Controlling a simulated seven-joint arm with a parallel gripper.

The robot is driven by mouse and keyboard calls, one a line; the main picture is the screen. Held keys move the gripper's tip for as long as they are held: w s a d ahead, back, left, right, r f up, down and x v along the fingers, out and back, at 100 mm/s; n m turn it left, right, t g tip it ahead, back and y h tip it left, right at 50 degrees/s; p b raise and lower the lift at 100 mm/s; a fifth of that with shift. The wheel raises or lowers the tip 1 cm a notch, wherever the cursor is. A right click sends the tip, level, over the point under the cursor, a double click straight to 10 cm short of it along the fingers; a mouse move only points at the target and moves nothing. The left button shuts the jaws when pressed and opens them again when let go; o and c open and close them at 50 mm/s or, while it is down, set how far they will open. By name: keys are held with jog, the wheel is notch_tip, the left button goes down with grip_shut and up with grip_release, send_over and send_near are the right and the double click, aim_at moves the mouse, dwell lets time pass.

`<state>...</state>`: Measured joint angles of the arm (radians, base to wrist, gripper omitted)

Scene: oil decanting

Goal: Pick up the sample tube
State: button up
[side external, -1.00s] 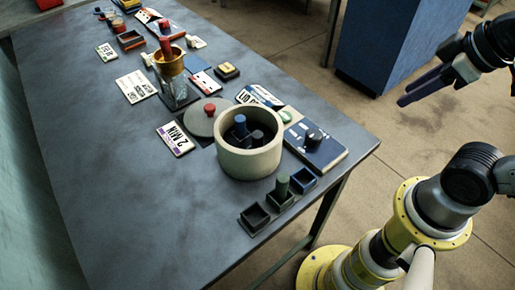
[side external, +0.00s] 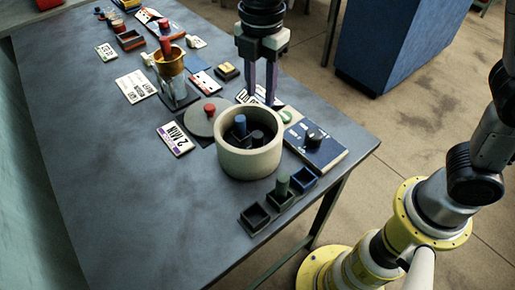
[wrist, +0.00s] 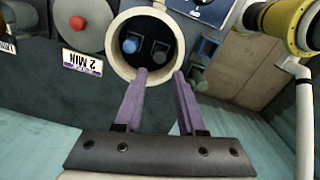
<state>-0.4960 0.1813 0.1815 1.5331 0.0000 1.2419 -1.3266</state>
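Several upright tubes show, and I cannot tell for sure which one is the sample tube. A blue-topped tube (side external: 240,124) stands inside the round cream pot (side external: 250,162); it also shows in the wrist view (wrist: 130,45). A dark socket (wrist: 160,50) sits beside it in the pot. A green tube (side external: 282,184) stands in a small box in front of the pot. My gripper (side external: 260,98) is open and empty, pointing down above the table behind the pot. In the wrist view its purple fingers (wrist: 159,76) are apart and appear over the pot's rim.
A grey lid with a red knob (side external: 209,110) lies left of the pot, near a "2 MIN" card (side external: 175,138). A control panel with a black knob (side external: 316,140) is at right. A brass funnel (side external: 170,64) on a glass vessel stands behind. The table's left side is clear.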

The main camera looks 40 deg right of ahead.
aim_at(257, 134)
jog(key=f, duration=0.8)
jog(key=shift+s+a+f, duration=0.15)
jog(key=shift+a+f, duration=0.1)
jog(key=shift+f, duration=0.15)
jog(key=shift+a+f, duration=0.15)
jog(key=shift+f, duration=1.15)
jog(key=shift+a+f, duration=0.1)
jog(key=shift+f, duration=1.2)
grip_shut()
